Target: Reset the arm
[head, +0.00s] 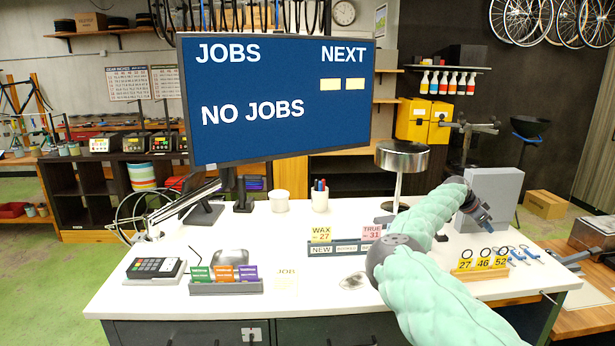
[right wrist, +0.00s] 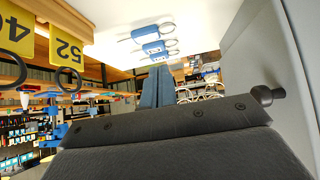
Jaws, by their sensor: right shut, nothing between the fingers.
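My right arm, in a mint green padded sleeve, reaches from the bottom right across the white table (head: 240,232). My right gripper (head: 487,222) is above the right part of the table, in front of a grey box (head: 497,190). It is shut and empty. In the right wrist view the blue fingers (right wrist: 155,88) are together with nothing between them, and the grey box (right wrist: 255,60) stands close on the right. My left arm and gripper are not in view.
A rack with yellow tags 27, 46 and 52 (head: 481,268) stands below the gripper, with blue-tagged rings (head: 520,253) beside it. A round-topped metal stand (head: 402,158) is left of the grey box. A monitor (head: 280,95) reads "NO JOBS". The front middle of the table is mostly clear.

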